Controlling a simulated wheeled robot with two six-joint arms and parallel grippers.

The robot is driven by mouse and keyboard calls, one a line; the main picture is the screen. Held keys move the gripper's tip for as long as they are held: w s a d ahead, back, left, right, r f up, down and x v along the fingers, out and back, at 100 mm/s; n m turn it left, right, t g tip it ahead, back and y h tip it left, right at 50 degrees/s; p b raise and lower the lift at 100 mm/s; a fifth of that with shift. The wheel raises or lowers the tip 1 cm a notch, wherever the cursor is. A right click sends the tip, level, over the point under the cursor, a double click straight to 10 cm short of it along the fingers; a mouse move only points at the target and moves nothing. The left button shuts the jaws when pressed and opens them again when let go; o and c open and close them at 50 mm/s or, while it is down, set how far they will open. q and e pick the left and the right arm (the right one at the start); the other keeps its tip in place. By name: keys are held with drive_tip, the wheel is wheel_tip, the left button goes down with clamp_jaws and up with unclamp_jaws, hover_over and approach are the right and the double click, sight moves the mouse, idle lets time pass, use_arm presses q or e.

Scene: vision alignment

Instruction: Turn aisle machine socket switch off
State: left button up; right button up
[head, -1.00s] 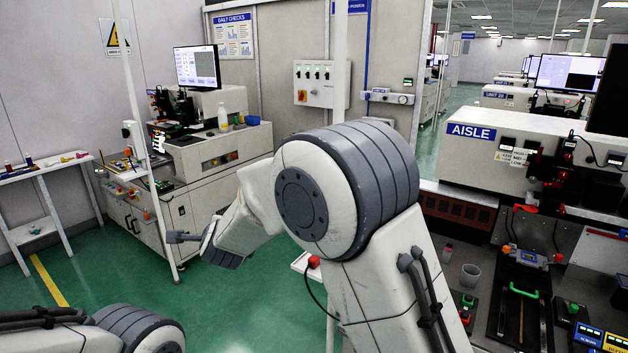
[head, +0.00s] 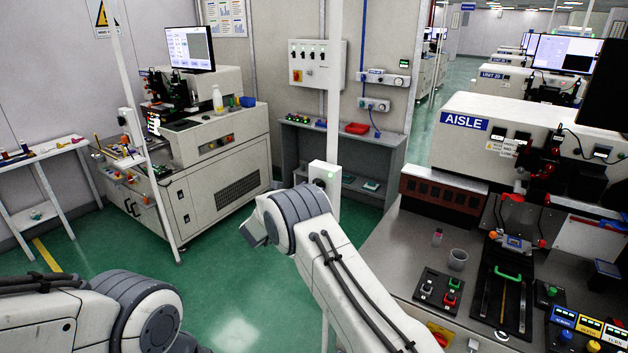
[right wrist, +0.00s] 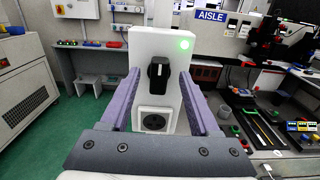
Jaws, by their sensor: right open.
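The socket box (head: 324,174) is a white box on a white pole in the head view, with a small green light. In the right wrist view the box (right wrist: 155,45) shows a lit green light (right wrist: 184,44), a black switch knob (right wrist: 158,72) standing upright, and a round black socket (right wrist: 154,122) below. My right gripper (right wrist: 157,76) is open, its two purple-grey fingers left and right of the knob in the picture, with nothing between them held. Whether the fingers touch the box is unclear. In the head view my right arm hides this gripper. My left gripper is out of view.
The AISLE machine (head: 535,150) and its grey bench (head: 400,250) stand at the right. A low grey shelf (head: 345,145) is behind the pole. Another machine (head: 215,170) stands at the left. Green floor (head: 225,290) is open between them.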

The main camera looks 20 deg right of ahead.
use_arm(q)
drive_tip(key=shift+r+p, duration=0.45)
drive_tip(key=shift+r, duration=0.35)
use_arm(e)
drive_tip(key=x, duration=0.3)
drive_tip(key=shift+w, duration=0.1)
drive_tip(key=shift+c, duration=0.3)
clamp_jaws()
use_arm(q)
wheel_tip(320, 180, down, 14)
drive_tip(key=b, duration=1.4)
use_arm(e)
drive_tip(key=shift+w+a+f+n, duration=0.15)
drive_tip(key=shift+w+f+n, duration=0.1)
drive_tip(key=shift+n, duration=2.75)
drive_tip(key=shift+w+a+f+n, duration=0.1)
drive_tip(key=shift+a+f+n, duration=0.1)
drive_tip(key=shift+n, duration=2.8)
drive_tip(key=shift+w+a+f+n, duration=0.1)
drive_tip(key=shift+w+f+n, duration=0.15)
drive_tip(key=shift+n, duration=2.75)
